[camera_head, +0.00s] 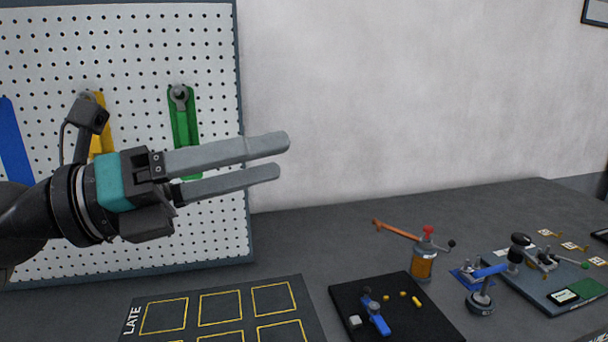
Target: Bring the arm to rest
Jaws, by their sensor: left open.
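My left gripper (277,158) comes in from the left, raised in front of the pegboard. Its two long grey fingers point right and stand apart, with nothing between them. The fingertips reach past the pegboard's right edge, in front of the bare wall. My left arm (28,222) runs out of the picture at the left edge. My right gripper is not in view.
A white pegboard (215,60) with coloured holders stands at left. The air right of my gripper is clear.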

